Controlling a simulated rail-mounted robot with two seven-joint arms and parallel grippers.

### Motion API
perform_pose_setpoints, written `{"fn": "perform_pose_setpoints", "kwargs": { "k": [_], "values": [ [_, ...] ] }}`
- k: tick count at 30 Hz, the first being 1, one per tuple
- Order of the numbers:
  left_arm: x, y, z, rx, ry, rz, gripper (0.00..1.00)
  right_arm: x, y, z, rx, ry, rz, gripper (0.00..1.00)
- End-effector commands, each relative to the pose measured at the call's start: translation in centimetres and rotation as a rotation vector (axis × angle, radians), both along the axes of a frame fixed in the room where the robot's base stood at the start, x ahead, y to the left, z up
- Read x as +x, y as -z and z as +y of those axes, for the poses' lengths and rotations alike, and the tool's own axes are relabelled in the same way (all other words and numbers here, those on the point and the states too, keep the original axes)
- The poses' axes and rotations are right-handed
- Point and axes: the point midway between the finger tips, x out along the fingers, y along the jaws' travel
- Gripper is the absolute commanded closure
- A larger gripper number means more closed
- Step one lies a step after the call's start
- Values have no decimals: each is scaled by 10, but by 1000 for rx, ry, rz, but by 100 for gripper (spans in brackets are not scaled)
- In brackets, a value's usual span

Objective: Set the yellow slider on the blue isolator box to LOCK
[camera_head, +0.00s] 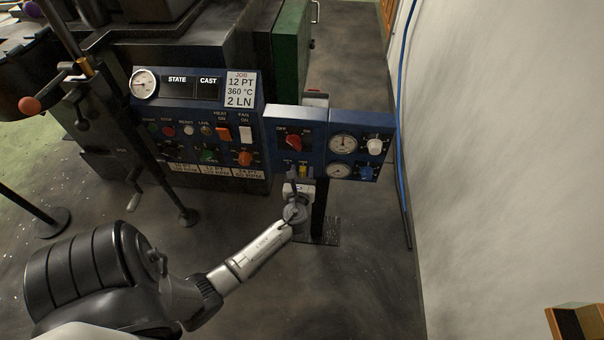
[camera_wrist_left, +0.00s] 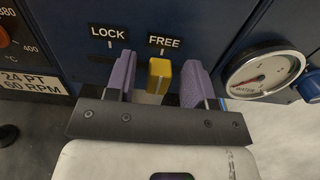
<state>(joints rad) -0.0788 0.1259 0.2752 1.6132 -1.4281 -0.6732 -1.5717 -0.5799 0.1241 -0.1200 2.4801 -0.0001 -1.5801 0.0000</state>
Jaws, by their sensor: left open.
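The blue isolator box (camera_head: 274,134) stands right of the main control panel in the head view. Its yellow slider (camera_head: 303,171) is low on the front face. In the left wrist view the yellow slider (camera_wrist_left: 159,76) is under the FREE label (camera_wrist_left: 163,41), to the right of the LOCK label (camera_wrist_left: 108,34). My left gripper (camera_head: 299,178) is at the lower part of the box. In the wrist view its two purple fingers (camera_wrist_left: 158,80) are open, one on each side of the slider, with visible gaps. My right gripper is not in view.
A red rotary switch (camera_head: 293,142) is above the slider. Gauges (camera_head: 342,144) and knobs (camera_head: 375,146) are to its right; a water gauge (camera_wrist_left: 263,72) is close to the right finger. The main panel (camera_head: 190,110) is left. Floor right of the box is clear.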

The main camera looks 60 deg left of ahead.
Motion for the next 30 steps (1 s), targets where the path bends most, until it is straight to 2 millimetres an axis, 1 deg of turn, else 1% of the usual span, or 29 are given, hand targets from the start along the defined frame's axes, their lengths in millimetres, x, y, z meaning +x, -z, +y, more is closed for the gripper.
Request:
{"fn": "perform_pose_setpoints", "kwargs": {
  "k": [11,26,30],
  "values": [
    [2,0,3,0,0,0,51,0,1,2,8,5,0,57],
    [2,0,2,-1,0,-1,99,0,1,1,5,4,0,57],
    [2,0,2,-1,0,-1,100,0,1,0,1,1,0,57]
  ]
}}
